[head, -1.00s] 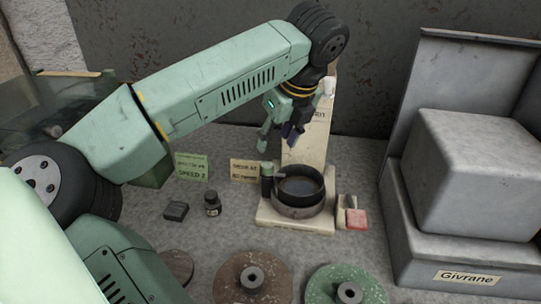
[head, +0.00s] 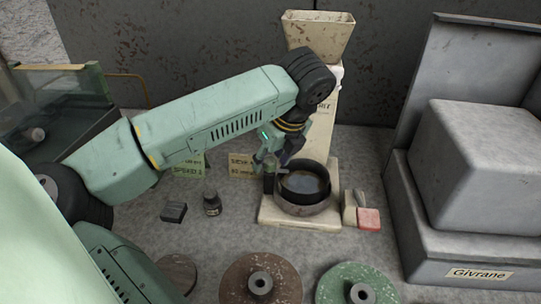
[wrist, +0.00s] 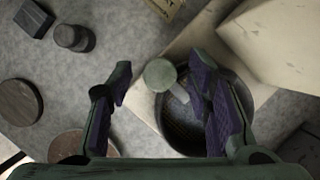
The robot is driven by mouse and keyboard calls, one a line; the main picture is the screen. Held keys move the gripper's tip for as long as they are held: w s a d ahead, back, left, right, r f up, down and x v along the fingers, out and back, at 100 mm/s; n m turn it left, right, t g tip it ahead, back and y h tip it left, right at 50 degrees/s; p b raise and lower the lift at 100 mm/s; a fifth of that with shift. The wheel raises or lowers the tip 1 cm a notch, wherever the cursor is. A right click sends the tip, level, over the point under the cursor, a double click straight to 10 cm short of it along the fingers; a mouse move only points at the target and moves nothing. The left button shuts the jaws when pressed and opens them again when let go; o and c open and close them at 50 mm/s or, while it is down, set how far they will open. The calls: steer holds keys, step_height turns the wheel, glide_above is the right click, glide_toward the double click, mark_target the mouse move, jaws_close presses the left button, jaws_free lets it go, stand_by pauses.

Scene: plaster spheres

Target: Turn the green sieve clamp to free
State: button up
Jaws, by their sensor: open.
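The sieve clamp (head: 268,184) is a short dark green post at the left edge of the black sieve ring (head: 305,199). In the wrist view the clamp (wrist: 160,74) shows from above as a round green cap, with a short grey lever pointing right over the sieve's rim. My gripper (head: 271,160) is just above the clamp. In the wrist view my gripper (wrist: 162,84) is open, with one purple-padded finger left of the cap and the other to its right, over the sieve. I see no contact, though the height gap is hard to judge.
The sieve sits on a cream machine base (head: 285,217) with a column and hopper (head: 318,32) behind. A small dark jar (head: 212,204) and dark block (head: 174,212) lie left. Round discs (head: 260,282) line the front.

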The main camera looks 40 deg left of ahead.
jaws_close()
stand_by(0.5)
